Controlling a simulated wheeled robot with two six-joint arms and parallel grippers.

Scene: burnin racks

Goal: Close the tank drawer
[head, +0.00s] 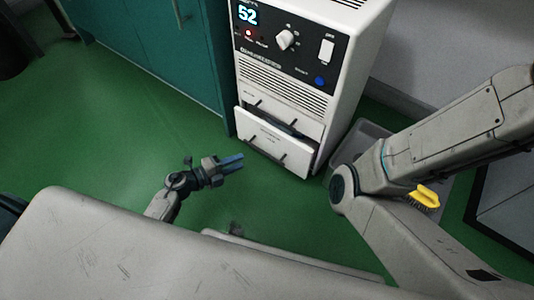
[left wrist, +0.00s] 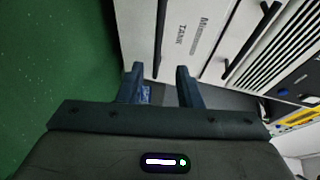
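The tank drawer (head: 272,146) is the lower white drawer of a white machine (head: 345,60). It is pulled out, with a dark gap along its top edge and dark handle pieces on its front. In the left wrist view its white front (left wrist: 180,35) carries the word TANK. My left gripper (head: 236,162) is low, in front of the drawer and to its left. Its blue fingers (left wrist: 160,85) are spread, with nothing held between them. Whether the fingertips touch the drawer front is unclear. My right arm crosses the right side, but its gripper is out of view.
A second white drawer front (head: 283,108) sits above, flush with the machine. A teal cabinet (head: 150,45) stands left of the machine. A yellow brush (head: 425,196) lies at the right near my right arm. Green floor (head: 100,130) is clear to the left.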

